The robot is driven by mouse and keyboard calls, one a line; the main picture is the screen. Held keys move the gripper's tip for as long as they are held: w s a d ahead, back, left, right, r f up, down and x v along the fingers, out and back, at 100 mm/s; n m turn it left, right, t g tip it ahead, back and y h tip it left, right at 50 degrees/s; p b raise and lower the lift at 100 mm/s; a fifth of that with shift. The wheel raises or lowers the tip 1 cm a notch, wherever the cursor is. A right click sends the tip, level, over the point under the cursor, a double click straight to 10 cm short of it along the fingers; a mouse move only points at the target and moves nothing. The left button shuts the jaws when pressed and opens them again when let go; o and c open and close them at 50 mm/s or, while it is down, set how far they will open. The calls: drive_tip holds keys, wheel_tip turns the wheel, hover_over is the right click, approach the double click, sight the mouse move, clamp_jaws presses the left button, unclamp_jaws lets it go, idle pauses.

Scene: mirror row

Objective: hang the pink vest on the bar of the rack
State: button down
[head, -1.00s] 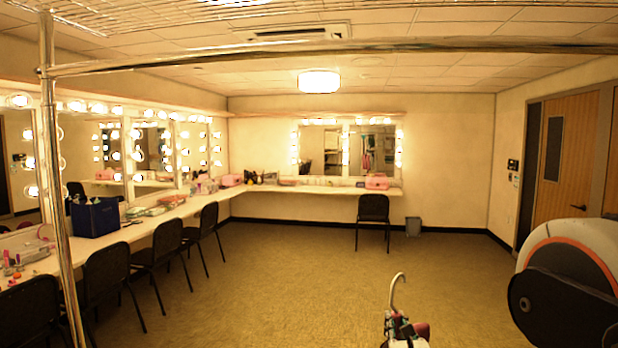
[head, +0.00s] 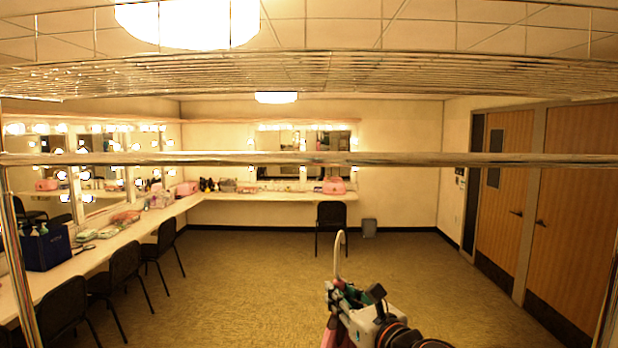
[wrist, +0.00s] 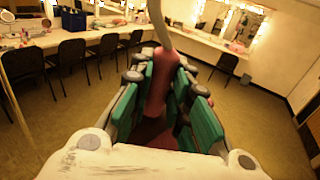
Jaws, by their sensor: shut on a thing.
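The rack's metal bar (head: 230,159) runs level across the whole head view. My gripper (head: 343,296) is low, right of the middle, below the bar in the picture. It is shut on the neck of a hanger whose pale curved hook (head: 340,250) points up. The hook is apart from the bar, its top below it in the picture. A sliver of the pink vest (head: 328,334) shows under the gripper; the rest is hidden. In the wrist view, a dark pink piece (wrist: 160,85) stands between the green-padded fingers, with the grey hook (wrist: 158,22) rising above.
A wire shelf (head: 300,76) lies above the bar. Rack posts stand at the left (head: 18,250) and right (head: 608,310). A counter (head: 110,245) with black chairs (head: 122,275) lines the left. The bar's middle looks empty and the floor beyond is clear.

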drive_tip(key=s+a+r+n+g+y+p, duration=0.1)
drive_tip(key=s+a+r+p, duration=0.1)
drive_tip(key=s+r+p, duration=0.4)
drive_tip(key=s+a+r+n+g+y+p, duration=0.1)
drive_tip(key=a+r+y+p, duration=0.15)
drive_tip(key=r, duration=0.55)
drive_tip(key=s+a+r+n+g+y+p, duration=0.1)
drive_tip(key=s+a+r+p, duration=0.1)
drive_tip(key=s+r+p, duration=0.3)
drive_tip(key=w+f+b, duration=0.2)
drive_tip(key=w+b, duration=0.4)
drive_tip(key=w, duration=1.1)
drive_tip(key=shift+d, duration=0.25)
drive_tip(key=shift+f+h, duration=0.1)
drive_tip(key=shift+h, duration=0.15)
